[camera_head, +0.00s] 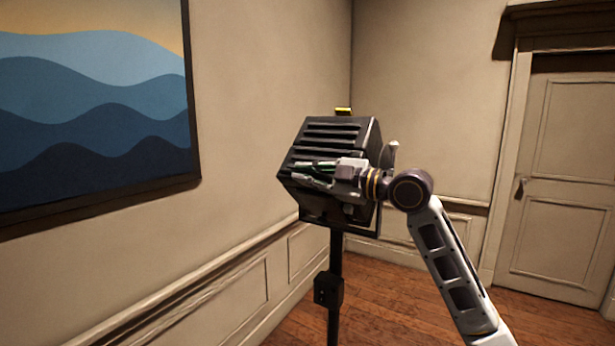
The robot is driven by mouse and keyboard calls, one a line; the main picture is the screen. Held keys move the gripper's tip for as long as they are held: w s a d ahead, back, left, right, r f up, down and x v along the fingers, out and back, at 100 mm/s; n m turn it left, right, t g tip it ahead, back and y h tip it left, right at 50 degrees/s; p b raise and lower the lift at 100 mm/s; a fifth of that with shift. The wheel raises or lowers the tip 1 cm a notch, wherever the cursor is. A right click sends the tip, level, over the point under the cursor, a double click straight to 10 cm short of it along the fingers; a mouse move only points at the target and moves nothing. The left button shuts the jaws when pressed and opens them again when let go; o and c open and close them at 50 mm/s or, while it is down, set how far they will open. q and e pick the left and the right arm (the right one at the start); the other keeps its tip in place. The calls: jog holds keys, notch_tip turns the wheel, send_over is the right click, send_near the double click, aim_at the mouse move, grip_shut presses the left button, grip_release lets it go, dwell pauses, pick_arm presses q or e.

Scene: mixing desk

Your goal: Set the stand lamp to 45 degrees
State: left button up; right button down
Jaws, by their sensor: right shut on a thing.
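The stand lamp has a black boxy head (338,133) with slots across its back, on a thin black upright pole (335,262). The head is tilted. A small yellow-topped piece (343,110) sticks up from its top edge. My right gripper (306,171) lies in front of the slotted face, its fingers pointing left. It is shut on part of the lamp; the exact part between the fingers is hard to make out. The lamp's far side is hidden. My left gripper is not in view.
A wall with a framed wave picture (90,105) stands to the left. A closed door (563,180) is at the right. The wooden floor (400,303) shows around the pole, which carries a black clamp block (328,289).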

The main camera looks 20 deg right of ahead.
jog(key=shift+a+f, duration=0.2)
jog(key=shift+f, duration=0.25)
jog(key=c, duration=1.6)
grip_release()
jog(key=shift+o, duration=0.7)
jog(key=shift+s+d, duration=0.1)
jog(key=shift+s, duration=0.05)
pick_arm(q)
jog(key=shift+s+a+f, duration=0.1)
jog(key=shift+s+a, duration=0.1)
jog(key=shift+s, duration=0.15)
pick_arm(e)
jog(key=shift+r, duration=0.15)
jog(key=shift+v, duration=1.2)
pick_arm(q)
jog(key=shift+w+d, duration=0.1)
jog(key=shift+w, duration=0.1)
pick_arm(e)
jog(key=v, duration=0.9)
jog(key=shift+d, duration=0.3)
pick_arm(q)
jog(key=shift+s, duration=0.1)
pick_arm(e)
jog(key=shift+s, duration=0.1)
